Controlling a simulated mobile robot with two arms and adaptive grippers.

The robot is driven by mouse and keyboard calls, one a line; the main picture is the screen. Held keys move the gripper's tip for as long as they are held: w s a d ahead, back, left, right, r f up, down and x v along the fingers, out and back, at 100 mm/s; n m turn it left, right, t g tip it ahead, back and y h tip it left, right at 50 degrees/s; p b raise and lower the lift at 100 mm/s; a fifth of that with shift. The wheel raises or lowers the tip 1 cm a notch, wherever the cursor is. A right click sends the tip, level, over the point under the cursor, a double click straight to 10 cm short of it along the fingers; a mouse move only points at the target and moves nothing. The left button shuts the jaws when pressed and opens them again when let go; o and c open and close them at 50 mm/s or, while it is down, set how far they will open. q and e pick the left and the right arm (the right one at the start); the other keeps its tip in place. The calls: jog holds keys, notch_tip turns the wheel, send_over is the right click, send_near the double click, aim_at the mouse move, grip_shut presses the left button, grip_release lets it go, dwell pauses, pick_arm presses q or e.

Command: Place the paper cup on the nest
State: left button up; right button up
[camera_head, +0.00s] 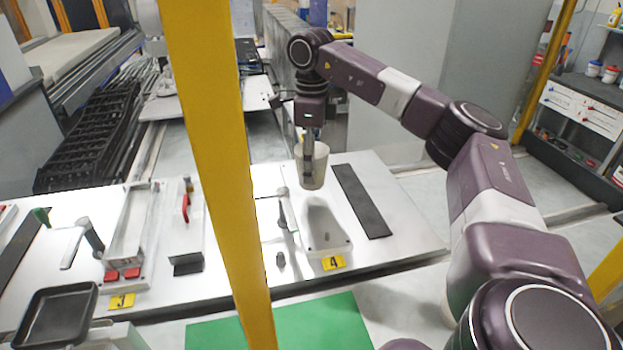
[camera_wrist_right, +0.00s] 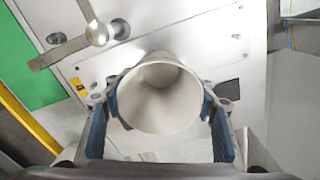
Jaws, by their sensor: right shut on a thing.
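The pale grey paper cup (camera_head: 316,168) is upright in my right gripper (camera_head: 308,165), with fingers on either side of its wall. The right wrist view looks into the open mouth of the cup (camera_wrist_right: 162,98), between the blue-padded fingers of the gripper (camera_wrist_right: 160,103). A light metal plate (camera_head: 327,240) by the yellow label 4 appears to be the nest. The cup is at its far end, with a dark shadow on the plate nearer the camera. The cup appears raised; its underside and any contact are hidden. My left gripper is not in view.
A clamp lever (camera_head: 286,210) stands at the plate's left edge; it also shows in the right wrist view (camera_wrist_right: 92,34). A black strip (camera_head: 361,200) lies to the right. A yellow post (camera_head: 215,160) crosses the head view. More fixtures stand left of it.

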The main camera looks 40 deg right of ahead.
notch_tip(320, 180, down, 3)
jog(key=shift+a+f+p, duration=0.1)
jog(key=shift+f+p, duration=0.1)
jog(key=shift+p, duration=0.2)
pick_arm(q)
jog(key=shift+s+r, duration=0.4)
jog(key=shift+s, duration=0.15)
pick_arm(e)
jog(key=shift+f, duration=0.5)
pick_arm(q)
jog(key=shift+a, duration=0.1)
pick_arm(e)
jog(key=o, duration=0.8)
jog(key=shift+f, duration=0.15)
